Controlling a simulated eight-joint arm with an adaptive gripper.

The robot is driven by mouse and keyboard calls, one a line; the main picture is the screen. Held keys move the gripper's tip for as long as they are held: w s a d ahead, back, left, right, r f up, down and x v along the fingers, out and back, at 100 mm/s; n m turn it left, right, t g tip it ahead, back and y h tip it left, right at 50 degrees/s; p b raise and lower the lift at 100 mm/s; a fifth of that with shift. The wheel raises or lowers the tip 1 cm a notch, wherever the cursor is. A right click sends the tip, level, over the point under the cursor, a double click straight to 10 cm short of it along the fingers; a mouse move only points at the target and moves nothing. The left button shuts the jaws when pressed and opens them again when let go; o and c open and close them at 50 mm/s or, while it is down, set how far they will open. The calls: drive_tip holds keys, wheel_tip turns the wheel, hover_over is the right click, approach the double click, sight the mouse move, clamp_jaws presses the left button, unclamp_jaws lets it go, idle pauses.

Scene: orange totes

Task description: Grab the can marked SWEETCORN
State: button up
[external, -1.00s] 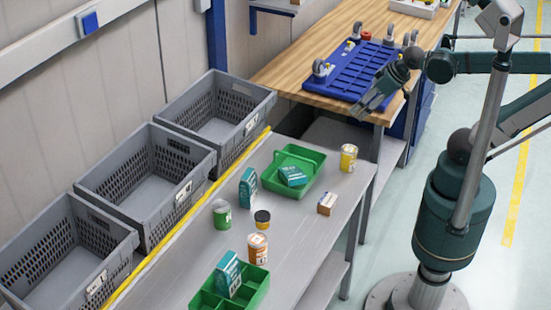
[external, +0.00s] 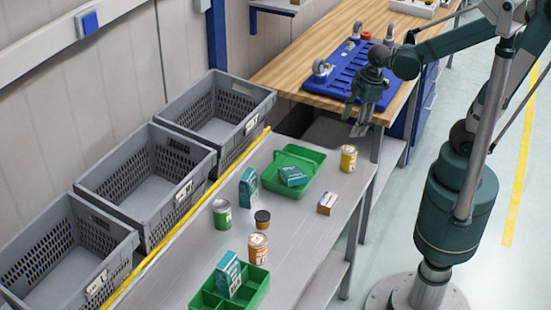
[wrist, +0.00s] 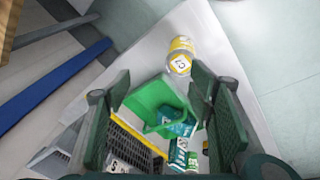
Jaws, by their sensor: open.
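A yellow can (external: 348,159) stands upright at the far right corner of the grey table, right of the green tray; it also shows in the wrist view (wrist: 181,56), near the top middle. Its lettering is too small to read, so I cannot confirm the word SWEETCORN. My gripper (external: 362,130) is open and empty, pointing down, above and slightly right of the can in the external view. In the wrist view its fingers (wrist: 160,92) stand wide apart and the can is beyond their tips, towards the right finger.
A green tray (external: 318,160) holding a teal box (external: 293,176) is left of the can. A teal carton (external: 248,188), a green can (external: 222,214), a dark-lidded jar (external: 262,219), an orange-labelled can (external: 258,247) and a small brown box (external: 327,203) stand nearby. Grey crates (external: 180,190) line the left.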

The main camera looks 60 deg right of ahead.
sight(349, 148)
drive_tip(key=a+f+n+g+p, duration=0.1)
drive_tip(key=n, duration=0.1)
drive_tip(key=a+f+n+g, duration=0.1)
drive_tip(key=n, duration=0.1)
drive_tip(key=shift+s+a+f+p, duration=0.15)
drive_tip(key=shift+f+p, duration=0.1)
drive_tip(key=shift+p, duration=0.15)
drive_tip(key=shift+s+a+f+n+g+p, duration=0.15)
drive_tip(key=shift+a+f+n+g+p, duration=0.1)
drive_tip(key=shift+f+n, duration=0.25)
drive_tip(key=shift+s+a+f+n+g+p, duration=0.15)
drive_tip(key=shift+a+f+n, duration=0.15)
drive_tip(key=shift+n, duration=0.4)
drive_tip(key=shift+f, duration=0.1)
drive_tip(key=shift+d+f+b, duration=0.1)
drive_tip(key=shift+f+b, duration=0.2)
drive_tip(key=shift+f, duration=0.9)
drive_tip(key=shift+f, duration=0.1)
drive_tip(key=shift+w+d+f+b, duration=0.1)
drive_tip(key=shift+f+b, duration=0.2)
drive_tip(key=shift+f, duration=0.95)
drive_tip(key=shift+d+f+b, duration=0.1)
drive_tip(key=shift+f+b, duration=0.15)
drive_tip(key=shift+f, duration=1)
drive_tip(key=c, duration=1.2)
drive_tip(key=shift+r, duration=0.15)
drive_tip(key=shift+c, duration=0.2)
